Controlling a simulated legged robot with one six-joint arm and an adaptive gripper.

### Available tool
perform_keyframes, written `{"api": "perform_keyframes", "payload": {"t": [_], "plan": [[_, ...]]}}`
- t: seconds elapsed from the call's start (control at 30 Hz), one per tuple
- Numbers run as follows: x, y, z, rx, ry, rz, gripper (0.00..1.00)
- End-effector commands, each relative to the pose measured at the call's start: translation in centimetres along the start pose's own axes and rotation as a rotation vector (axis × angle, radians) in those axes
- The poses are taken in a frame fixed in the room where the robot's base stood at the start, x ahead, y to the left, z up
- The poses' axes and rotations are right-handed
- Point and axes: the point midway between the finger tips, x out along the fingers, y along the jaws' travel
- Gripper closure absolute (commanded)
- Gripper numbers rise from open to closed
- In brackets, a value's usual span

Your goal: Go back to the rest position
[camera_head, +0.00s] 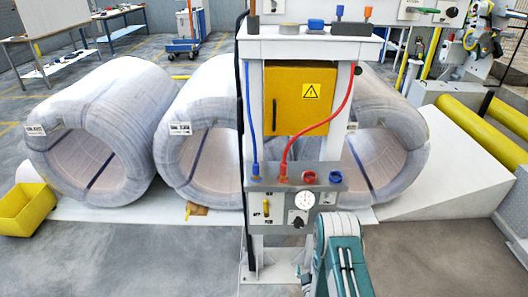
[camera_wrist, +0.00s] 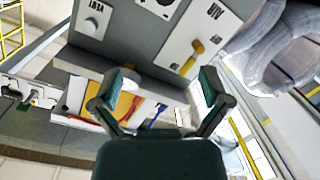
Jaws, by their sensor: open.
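My gripper (camera_wrist: 165,85) shows in the wrist view with its two dark teal fingers spread apart. Nothing is held between them. Beyond the fingers is the grey control panel (camera_wrist: 135,50), seen tilted, with a yellow handle (camera_wrist: 195,55) and a round knob (camera_wrist: 93,25). In the head view my teal arm is at the bottom right of centre, in front of the control panel (camera_head: 330,204). The gripper itself cannot be made out there. The panel carries a gauge (camera_head: 304,199), a red knob (camera_head: 309,177) and a blue knob (camera_head: 335,177).
A white frame (camera_head: 310,48) holds a yellow box (camera_head: 298,98), with a red hose (camera_head: 322,125) and blue hose (camera_head: 250,120) beside it. Wrapped coils (camera_head: 125,75) lie behind. A yellow bin (camera_head: 28,210) is at left. Grey floor (camera_head: 150,265) is open at lower left.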

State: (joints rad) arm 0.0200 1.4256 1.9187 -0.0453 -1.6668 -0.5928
Motion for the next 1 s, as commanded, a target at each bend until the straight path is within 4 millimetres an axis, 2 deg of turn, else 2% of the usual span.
{"api": "perform_keyframes", "payload": {"t": [0.17, 0.3, 0.53, 0.77, 1.0], "plan": [[2.4, 2.2, -3.2, 0.027, -0.037, -0.023, 0.04], [4.2, 4.7, -6.7, 0.061, -0.089, -0.052, 0.04], [5.5, 8.8, -12.7, 0.120, -0.185, -0.098, 0.04], [4.5, 12.7, -18.6, 0.181, -0.285, -0.138, 0.04], [1.3, 16.3, -24.2, 0.246, -0.392, -0.172, 0.04]]}}
